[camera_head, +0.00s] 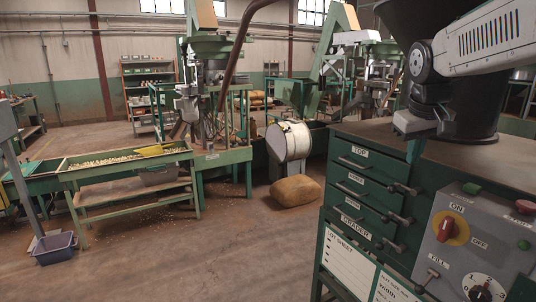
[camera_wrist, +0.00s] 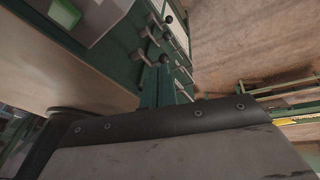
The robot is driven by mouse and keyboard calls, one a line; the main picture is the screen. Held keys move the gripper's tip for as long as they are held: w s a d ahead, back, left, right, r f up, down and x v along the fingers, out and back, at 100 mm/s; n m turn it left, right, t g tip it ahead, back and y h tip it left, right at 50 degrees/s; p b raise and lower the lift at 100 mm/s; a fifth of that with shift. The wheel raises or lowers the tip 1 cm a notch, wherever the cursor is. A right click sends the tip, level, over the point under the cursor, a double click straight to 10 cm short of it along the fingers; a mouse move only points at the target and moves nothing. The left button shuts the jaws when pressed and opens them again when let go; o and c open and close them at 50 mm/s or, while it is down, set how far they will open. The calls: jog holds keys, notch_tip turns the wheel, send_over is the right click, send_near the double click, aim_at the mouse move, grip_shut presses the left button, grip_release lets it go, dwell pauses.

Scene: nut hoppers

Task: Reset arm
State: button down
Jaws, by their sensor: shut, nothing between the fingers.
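My gripper (camera_head: 412,124) shows at the end of my white and dark arm at the right of the head view, just above the left edge of the green cabinet's top (camera_head: 465,160). It is shut and holds nothing; its fingertips are hard to make out. In the wrist view a large dark band with bolts and a grey panel fill the lower foreground. Beyond it are the cabinet's green front with several knobbed levers (camera_wrist: 153,35), and the brown floor.
A control box (camera_head: 455,250) with a red knob and dial is on the cabinet front. A dark hopper (camera_head: 395,20) stands on its top. A white drum (camera_head: 288,140), brown sack (camera_head: 296,190), green troughs (camera_head: 60,172) and blue bin (camera_head: 54,248) stand further off.

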jog(key=s+a+f, duration=0.2)
jog(key=s+f, duration=0.1)
jog(key=s, duration=0.7)
jog(key=s+a+f+m+g+y, duration=0.1)
jog(key=s+a+f, duration=0.2)
jog(key=s, duration=0.7)
jog(key=s+a+f+g, duration=0.1)
jog(key=s+f, duration=0.4)
jog(key=s, duration=0.5)
jog(key=shift+a+f+y, duration=0.2)
jog(key=shift+a+y, duration=0.1)
jog(key=shift+a, duration=0.35)
